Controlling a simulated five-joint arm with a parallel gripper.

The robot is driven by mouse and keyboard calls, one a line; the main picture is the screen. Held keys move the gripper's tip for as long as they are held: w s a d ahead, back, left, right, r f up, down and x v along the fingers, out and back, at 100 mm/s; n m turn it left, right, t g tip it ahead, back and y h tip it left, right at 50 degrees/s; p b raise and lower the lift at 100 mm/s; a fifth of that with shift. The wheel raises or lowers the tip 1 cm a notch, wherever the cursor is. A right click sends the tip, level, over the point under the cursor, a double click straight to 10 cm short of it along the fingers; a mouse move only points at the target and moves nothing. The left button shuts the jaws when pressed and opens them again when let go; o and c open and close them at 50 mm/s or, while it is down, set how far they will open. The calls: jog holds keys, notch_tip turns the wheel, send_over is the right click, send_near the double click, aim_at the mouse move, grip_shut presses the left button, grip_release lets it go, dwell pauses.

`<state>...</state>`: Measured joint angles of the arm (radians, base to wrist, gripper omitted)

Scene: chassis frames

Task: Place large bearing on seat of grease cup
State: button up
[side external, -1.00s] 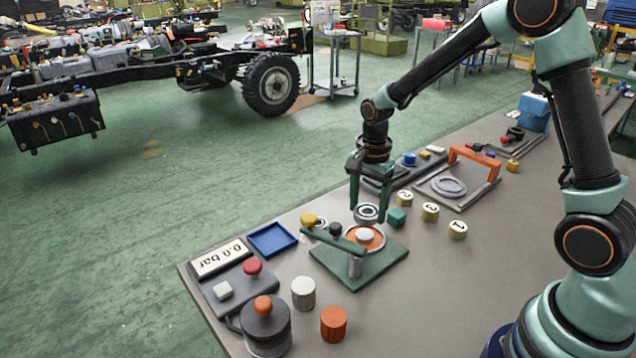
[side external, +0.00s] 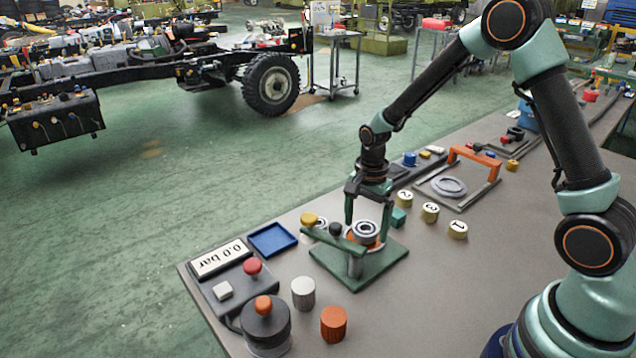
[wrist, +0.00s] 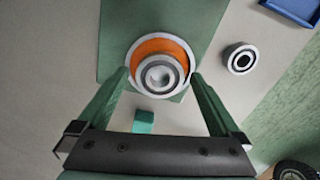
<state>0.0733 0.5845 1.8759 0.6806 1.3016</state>
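The large bearing (side external: 366,229), a grey ring, sits on the orange and white grease cup (side external: 368,241), which stands on a green base plate (side external: 390,257). In the wrist view the large bearing (wrist: 177,72) lies within the orange band of the grease cup (wrist: 150,46), a little off its middle. My gripper (side external: 367,230) is down around the cup, one finger on each side of the bearing. In the wrist view narrow gaps show between the bearing and the fingertips of my gripper (wrist: 160,80). The seat's contact with the bearing is hidden.
A smaller bearing (wrist: 240,58) lies beside the plate. A teal cube (side external: 398,217) and numbered yellow cylinders (side external: 430,211) stand to the right. The front right table is clear.

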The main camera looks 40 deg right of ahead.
aim_at(365, 227)
notch_tip(365, 227, up, 11)
jog(key=s+a+r+n+t, duration=0.3)
jog(key=s+r+n+t, duration=0.2)
jog(key=s+r+n, duration=0.5)
jog(key=s+n, duration=0.2)
jog(key=n, duration=0.3)
jog(key=shift+s+r+n+t, duration=0.25)
jog(key=shift+r+n+t, duration=0.05)
jog(key=shift+r+n, duration=0.1)
